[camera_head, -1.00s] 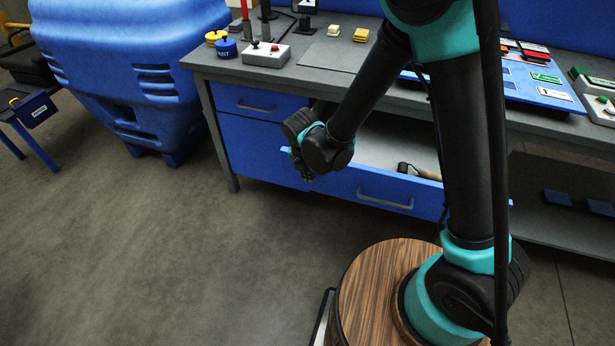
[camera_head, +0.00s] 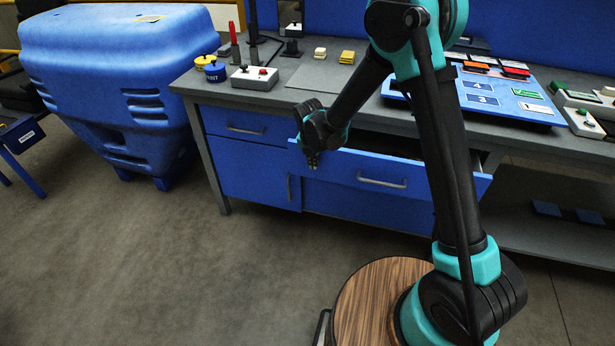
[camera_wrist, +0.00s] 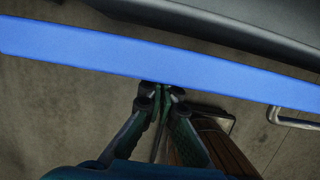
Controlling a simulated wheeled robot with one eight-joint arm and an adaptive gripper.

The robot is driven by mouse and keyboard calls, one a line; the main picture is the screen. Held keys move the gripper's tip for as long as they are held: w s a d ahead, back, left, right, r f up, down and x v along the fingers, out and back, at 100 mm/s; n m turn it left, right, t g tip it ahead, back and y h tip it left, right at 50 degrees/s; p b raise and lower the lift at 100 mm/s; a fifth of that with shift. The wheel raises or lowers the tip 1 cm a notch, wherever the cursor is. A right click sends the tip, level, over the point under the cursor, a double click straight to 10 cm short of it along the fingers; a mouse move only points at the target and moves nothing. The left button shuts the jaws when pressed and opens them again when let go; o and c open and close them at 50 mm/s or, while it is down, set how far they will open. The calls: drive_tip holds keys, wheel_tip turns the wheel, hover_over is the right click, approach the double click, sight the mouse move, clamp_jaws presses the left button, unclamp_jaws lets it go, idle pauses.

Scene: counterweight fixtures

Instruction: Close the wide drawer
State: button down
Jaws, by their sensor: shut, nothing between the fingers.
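The wide drawer (camera_head: 420,176) is a blue drawer with a grey bar handle (camera_head: 381,182), under the grey workbench top. It stands partly open, and a narrow dark gap shows behind its front. My gripper (camera_head: 312,160) is shut and empty at the left end of the drawer front. In the wrist view the drawer front (camera_wrist: 150,55) crosses the upper part as a blue band, with part of its handle at right. My shut fingertips (camera_wrist: 163,88) are at the lower edge of this band; I cannot tell if they touch it.
A smaller blue drawer (camera_head: 245,127) and a cupboard door (camera_head: 255,172) are at the bench's left. A large blue bin (camera_head: 125,85) stands further left. A control box (camera_head: 254,77) and a blue panel (camera_head: 490,100) sit on the grey top.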

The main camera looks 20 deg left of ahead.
sight(383, 166)
drive_tip(key=w, duration=0.6)
drive_tip(key=shift+w, duration=0.25)
drive_tip(key=shift+s, duration=0.1)
